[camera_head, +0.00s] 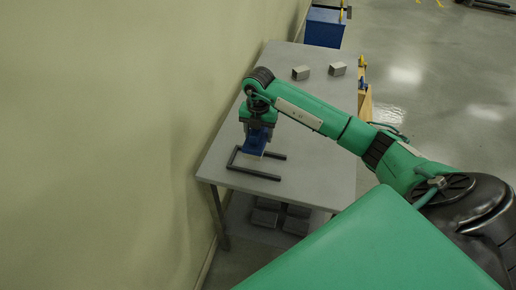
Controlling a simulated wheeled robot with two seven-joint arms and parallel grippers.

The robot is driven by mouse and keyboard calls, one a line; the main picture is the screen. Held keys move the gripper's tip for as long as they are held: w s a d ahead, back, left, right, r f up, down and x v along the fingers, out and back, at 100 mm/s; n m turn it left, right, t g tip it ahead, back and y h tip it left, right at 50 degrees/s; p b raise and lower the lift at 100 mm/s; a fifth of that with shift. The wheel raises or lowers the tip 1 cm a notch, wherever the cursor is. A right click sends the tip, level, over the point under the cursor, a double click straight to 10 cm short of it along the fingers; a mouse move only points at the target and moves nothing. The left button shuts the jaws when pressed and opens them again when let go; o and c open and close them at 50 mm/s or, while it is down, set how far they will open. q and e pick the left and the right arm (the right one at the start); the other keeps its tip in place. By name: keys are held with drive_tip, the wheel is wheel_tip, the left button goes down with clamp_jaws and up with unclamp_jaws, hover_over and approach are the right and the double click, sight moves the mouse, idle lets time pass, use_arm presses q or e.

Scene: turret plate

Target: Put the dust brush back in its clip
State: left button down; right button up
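My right arm reaches in from the right, and its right gripper (259,126) points down over the left part of the grey table. Directly below the fingers is a blue piece (256,142), which looks like the dust brush; the gripper appears shut on its upper part. The fingertips are small and partly hidden by it. A dark U-shaped frame (250,175), seemingly the clip, lies on the table with its open side to the right. The blue piece overlaps the frame's upper left part in view; I cannot tell whether they touch. My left gripper is not in view.
The grey table (315,170) stands along a beige wall (110,130) on the left. Two small grey blocks (301,73) (337,69) sit at its far end. Several dark blocks lie on a lower shelf. A blue bin (324,28) stands beyond the table. The table right of the frame is clear.

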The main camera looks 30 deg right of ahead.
wheel_tip(320, 180, down, 4)
drive_tip(key=shift+f+p, duration=0.1)
drive_tip(key=shift+p, duration=0.25)
wheel_tip(320, 180, down, 4)
drive_tip(key=shift+f+p, duration=0.2)
drive_tip(key=shift+p, duration=0.3)
use_arm(q)
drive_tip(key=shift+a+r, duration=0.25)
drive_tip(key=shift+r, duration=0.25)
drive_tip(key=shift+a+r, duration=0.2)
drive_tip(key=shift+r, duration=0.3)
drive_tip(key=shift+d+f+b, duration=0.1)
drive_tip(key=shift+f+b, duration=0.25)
drive_tip(key=shift+b, duration=0.05)
use_arm(e)
drive_tip(key=shift+f, duration=0.45)
drive_tip(key=o, duration=0.9)
drive_tip(key=shift+o, duration=0.2)
